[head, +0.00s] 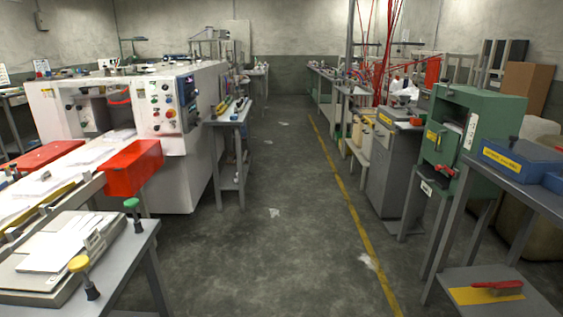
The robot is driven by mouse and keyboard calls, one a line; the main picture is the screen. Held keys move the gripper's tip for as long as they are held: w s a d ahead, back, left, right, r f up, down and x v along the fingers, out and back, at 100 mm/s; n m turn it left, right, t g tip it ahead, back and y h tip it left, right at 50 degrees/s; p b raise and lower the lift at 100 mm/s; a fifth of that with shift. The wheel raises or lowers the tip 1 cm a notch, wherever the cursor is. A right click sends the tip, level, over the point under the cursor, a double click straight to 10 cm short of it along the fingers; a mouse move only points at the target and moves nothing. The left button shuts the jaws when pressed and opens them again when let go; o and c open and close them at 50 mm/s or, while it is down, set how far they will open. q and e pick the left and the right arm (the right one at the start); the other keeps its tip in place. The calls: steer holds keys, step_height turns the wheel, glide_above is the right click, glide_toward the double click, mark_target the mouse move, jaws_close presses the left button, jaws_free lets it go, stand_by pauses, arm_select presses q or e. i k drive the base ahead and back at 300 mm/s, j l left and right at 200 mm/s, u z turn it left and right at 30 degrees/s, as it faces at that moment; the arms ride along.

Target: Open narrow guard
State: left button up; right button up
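No part is readably marked as the narrow guard, so I cannot tell which one it is. A red box-like cover (132,168) sits at the front corner of the large white machine (175,180) on the left. A flatter red panel (44,158) lies further left on the same line. A green machine (476,108) stands on the right, with a yellow label and a dark opening in its front. Neither of my grippers is in view.
A grey table (150,240) with papers and green and yellow knobbed tools stands front left. A grey table (535,190) with blue bins (515,158) stands right; its lower shelf holds a red-handled brush (497,287). The concrete aisle (270,220) between is open, with small paper scraps.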

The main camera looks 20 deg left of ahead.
mark_target(133, 150)
steer(key=i+j+u, duration=0.1)
steer(key=i+u, duration=0.2)
steer(key=i, duration=0.4)
steer(key=i+l+u, duration=0.1)
steer(key=i+u, duration=0.2)
steer(key=i, duration=0.4)
steer(key=i+u, duration=0.45)
steer(key=i+l+u, duration=0.2)
steer(key=u, duration=0.25)
steer(key=i+l+u, duration=0.35)
steer(key=u, duration=0.15)
steer(key=i+l, duration=0.05)
steer(key=i, duration=0.05)
